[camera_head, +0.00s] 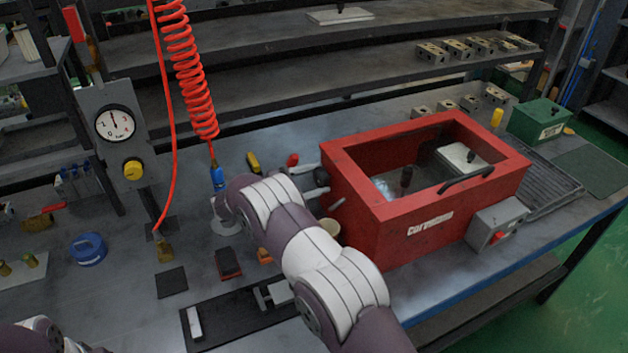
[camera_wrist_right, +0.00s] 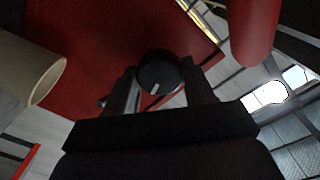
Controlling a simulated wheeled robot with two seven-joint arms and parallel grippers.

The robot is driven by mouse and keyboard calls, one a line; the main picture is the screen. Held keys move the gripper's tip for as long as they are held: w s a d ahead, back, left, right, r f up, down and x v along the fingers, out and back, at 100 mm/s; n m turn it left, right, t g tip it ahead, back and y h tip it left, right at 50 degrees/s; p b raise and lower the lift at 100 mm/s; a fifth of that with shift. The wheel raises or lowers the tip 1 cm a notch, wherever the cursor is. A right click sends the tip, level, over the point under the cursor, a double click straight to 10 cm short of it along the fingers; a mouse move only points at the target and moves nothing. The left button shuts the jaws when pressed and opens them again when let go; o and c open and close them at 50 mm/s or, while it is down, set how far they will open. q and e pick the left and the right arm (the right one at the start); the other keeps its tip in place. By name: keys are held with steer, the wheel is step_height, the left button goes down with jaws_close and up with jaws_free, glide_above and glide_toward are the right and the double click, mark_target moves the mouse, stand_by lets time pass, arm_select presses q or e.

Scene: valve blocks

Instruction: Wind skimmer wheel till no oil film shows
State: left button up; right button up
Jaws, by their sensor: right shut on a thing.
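A red tank (camera_head: 440,228) with an open top stands on the bench. Inside are a short dark post (camera_head: 406,176) and a pale block (camera_head: 460,158); I cannot tell whether oil film shows. My right gripper (camera_head: 318,182) is at the tank's left side. In the right wrist view, its fingers (camera_wrist_right: 162,88) are shut on a dark round wheel (camera_wrist_right: 160,72) with a small light mark, in front of the red wall. The wheel is mostly hidden in the head view. A cream cup (camera_head: 330,228) is below the gripper; it also shows in the wrist view (camera_wrist_right: 32,72).
A grey switch box (camera_head: 497,224) is on the tank's front. A red coiled hose (camera_head: 190,70) hangs by a pressure gauge (camera_head: 115,123). Blue tape (camera_head: 88,249) lies left. A green box (camera_head: 537,120) stands right. A red cylinder (camera_wrist_right: 255,30) is close to the gripper.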

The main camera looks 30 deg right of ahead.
steer(key=o, duration=1)
